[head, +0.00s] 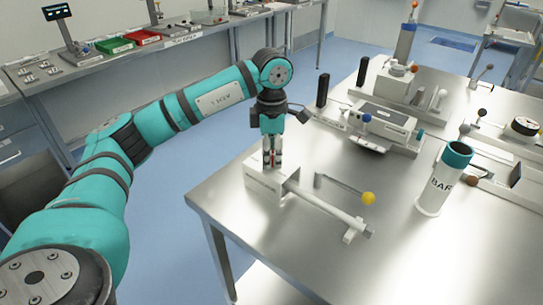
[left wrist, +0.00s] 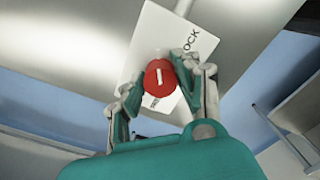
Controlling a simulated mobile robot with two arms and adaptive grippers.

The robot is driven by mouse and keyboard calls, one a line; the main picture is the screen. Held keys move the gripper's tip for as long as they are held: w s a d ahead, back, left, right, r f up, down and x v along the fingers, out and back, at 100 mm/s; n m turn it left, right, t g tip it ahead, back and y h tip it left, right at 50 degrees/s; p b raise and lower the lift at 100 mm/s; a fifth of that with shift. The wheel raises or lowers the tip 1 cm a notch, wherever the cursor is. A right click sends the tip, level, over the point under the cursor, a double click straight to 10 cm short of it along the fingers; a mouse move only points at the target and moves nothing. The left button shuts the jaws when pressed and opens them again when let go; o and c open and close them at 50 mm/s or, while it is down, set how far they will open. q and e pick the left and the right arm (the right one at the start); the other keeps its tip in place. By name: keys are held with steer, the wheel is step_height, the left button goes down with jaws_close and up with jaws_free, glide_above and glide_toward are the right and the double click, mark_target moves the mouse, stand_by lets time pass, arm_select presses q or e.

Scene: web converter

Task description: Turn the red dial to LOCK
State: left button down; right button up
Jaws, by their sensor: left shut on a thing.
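The red dial (left wrist: 159,80) sits on a white plate with a white line on its face. In the left wrist view the line stands nearly upright. The letters "OCK" of the LOCK label (left wrist: 191,40) show at the upper right of the dial. Another label below the dial is partly hidden. My left gripper (head: 272,162) points down over the white box (head: 258,184) at the table's near left corner. It is shut on the red dial, one finger on each side. In the head view the fingers hide most of the dial. My right gripper is not in view.
A rod with a yellow ball (head: 368,198) extends right of the box. A white cylinder with a teal top (head: 434,190) stands further right. Several devices with levers stand at the back of the table. A side bench (head: 120,62) holds green and red trays.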

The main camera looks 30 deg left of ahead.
arm_select(q)
steer(key=m, duration=0.3)
steer(key=m+b, duration=0.1)
steer(key=m, duration=0.1)
steer(key=shift+w+r+m, duration=0.1)
steer(key=shift+r+m, duration=0.1)
steer(key=shift+m, duration=0.2)
stand_by(0.4)
steer(key=c, duration=1.2)
jaws_free()
steer(key=shift+c, duration=0.2)
steer(key=o, duration=0.3)
steer(key=shift+w+f, duration=0.15)
